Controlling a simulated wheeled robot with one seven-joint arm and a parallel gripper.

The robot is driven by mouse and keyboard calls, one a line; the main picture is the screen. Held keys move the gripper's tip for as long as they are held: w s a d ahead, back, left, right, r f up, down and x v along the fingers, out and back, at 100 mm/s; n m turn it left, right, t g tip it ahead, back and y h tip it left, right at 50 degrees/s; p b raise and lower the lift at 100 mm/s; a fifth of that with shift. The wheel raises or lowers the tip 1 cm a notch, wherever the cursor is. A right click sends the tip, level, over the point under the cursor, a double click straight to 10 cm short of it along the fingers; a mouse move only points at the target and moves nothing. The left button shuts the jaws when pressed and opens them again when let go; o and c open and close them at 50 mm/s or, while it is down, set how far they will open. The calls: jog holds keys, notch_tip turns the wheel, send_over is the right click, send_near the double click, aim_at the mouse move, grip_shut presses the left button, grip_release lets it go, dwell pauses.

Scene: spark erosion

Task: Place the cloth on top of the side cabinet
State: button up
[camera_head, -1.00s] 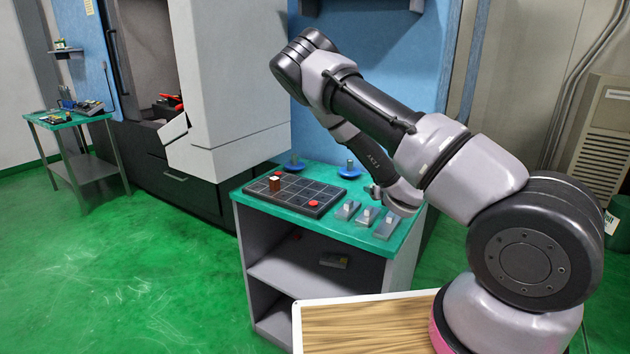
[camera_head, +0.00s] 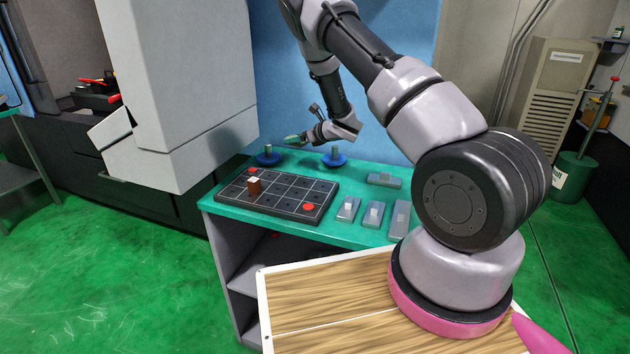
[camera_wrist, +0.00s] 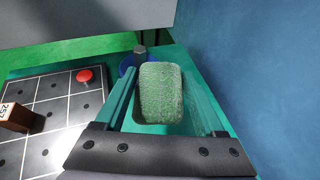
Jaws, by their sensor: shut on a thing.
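My gripper (camera_head: 305,138) is shut on the cloth, a green, speckled, pad-like piece. In the head view the cloth (camera_head: 292,139) shows as a small green patch at the gripper's tip, above the back of the side cabinet. In the wrist view the cloth (camera_wrist: 160,95) lies between the fingers and hides part of the cabinet top behind it. The side cabinet (camera_head: 362,229) has a green top and open grey shelves below. The cloth appears held above the top, not resting on it.
A black gridded tray (camera_head: 290,208) with a brown block (camera_head: 254,186) and red discs covers the left of the top. Two blue-based posts (camera_head: 334,158) stand at the back. Several grey blocks (camera_head: 373,213) sit at the right. A blue wall (camera_head: 390,100) rises behind.

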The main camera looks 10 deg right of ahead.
aim_at(298, 168)
notch_tip(298, 168, down, 10)
jog(key=shift+r, duration=0.25)
jog(key=shift+f, duration=0.1)
